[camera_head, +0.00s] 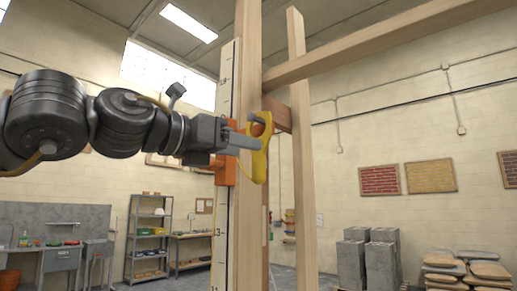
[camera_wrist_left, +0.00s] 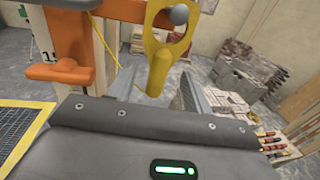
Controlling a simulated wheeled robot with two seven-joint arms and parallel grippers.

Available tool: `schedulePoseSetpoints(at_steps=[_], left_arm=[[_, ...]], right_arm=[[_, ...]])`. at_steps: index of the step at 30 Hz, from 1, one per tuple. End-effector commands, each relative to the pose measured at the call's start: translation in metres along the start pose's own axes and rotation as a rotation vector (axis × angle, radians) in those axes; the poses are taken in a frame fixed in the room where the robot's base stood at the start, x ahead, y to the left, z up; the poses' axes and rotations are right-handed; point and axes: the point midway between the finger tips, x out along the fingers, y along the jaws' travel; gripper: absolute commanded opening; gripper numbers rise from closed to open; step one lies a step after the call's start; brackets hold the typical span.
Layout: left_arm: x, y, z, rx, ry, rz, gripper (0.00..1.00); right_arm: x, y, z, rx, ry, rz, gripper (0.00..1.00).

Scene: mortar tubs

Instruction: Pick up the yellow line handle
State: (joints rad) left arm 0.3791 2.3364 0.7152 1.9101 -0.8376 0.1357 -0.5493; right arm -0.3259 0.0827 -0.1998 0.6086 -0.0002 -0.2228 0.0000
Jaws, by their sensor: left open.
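The yellow line handle (camera_head: 260,166) hangs upright beside the wooden post in the head view. In the left wrist view, the yellow line handle (camera_wrist_left: 158,62) has a loop at its top around a grey round-ended peg (camera_wrist_left: 180,14), with its grip hanging below. My left gripper (camera_head: 246,141) is open and at the handle. In the left wrist view, the handle's lower grip shows between the two grey fingers of my left gripper (camera_wrist_left: 156,88); I cannot tell whether they touch it. My right gripper is not in view.
An orange bracket (camera_head: 224,169) is fixed to the wooden post (camera_head: 246,215) close by. It has an orange knob (camera_wrist_left: 60,72) left of the handle. A marked white staff (camera_head: 225,90) stands along the post. Grey blocks (camera_head: 367,262) and stacked bags (camera_head: 466,269) stand behind.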

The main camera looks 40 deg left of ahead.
Motion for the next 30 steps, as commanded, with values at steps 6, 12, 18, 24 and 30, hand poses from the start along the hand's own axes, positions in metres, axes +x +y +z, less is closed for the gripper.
schedulePoseSetpoints(at_steps=[6,12,18,24,30], left_arm=[[0.015,-0.001,0.0,-0.002,-0.001,-0.003,0.51],[0.03,-0.001,0.0,-0.002,0.004,-0.005,0.51],[0.059,-0.003,-0.003,-0.002,0.002,-0.005,0.51],[0.068,-0.003,-0.005,-0.002,-0.001,-0.004,0.51],[0.068,-0.003,-0.006,-0.002,-0.002,-0.004,0.45]], right_arm=[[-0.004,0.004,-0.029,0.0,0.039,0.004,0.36],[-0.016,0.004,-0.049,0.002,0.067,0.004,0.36],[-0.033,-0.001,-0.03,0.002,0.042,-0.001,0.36],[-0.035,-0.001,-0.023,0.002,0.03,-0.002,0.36],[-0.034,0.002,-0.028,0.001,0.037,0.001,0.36]])
